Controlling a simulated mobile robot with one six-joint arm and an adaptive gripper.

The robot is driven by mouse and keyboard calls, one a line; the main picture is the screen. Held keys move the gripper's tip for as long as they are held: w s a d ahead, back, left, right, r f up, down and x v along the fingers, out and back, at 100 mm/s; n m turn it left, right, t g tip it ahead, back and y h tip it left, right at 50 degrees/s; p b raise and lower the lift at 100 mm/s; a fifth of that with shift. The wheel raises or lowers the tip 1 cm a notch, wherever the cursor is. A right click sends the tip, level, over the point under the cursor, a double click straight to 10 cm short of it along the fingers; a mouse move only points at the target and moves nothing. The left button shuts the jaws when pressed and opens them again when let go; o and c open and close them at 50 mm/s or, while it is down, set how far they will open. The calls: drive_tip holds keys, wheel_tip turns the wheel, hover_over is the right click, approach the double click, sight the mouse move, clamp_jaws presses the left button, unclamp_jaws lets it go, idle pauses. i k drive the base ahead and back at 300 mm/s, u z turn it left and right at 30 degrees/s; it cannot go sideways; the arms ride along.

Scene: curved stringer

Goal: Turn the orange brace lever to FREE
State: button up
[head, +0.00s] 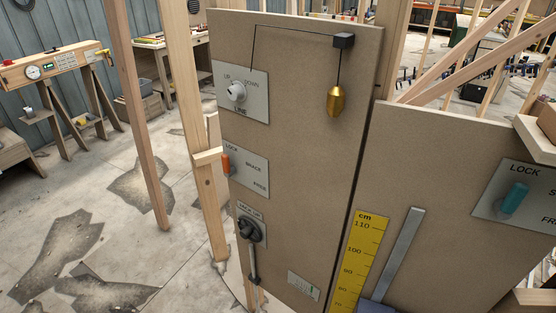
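The orange brace lever (226,164) sits at the left end of a grey plate (250,172) on the brown board. The plate reads LOCK at upper left, BRACE in the middle and what looks like FREE at lower right. The lever stands just under the word LOCK, roughly upright. My gripper is not in the head view.
Above is a plate with a white LINE knob (236,92). Below is a black rotary knob (249,231). A brass plumb bob (336,98) hangs at upper right. A teal lever (514,199) is on the right board, beyond a yellow scale (357,265). Wooden posts stand left.

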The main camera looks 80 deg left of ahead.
sight(228, 171)
drive_tip(key=u, duration=3.2)
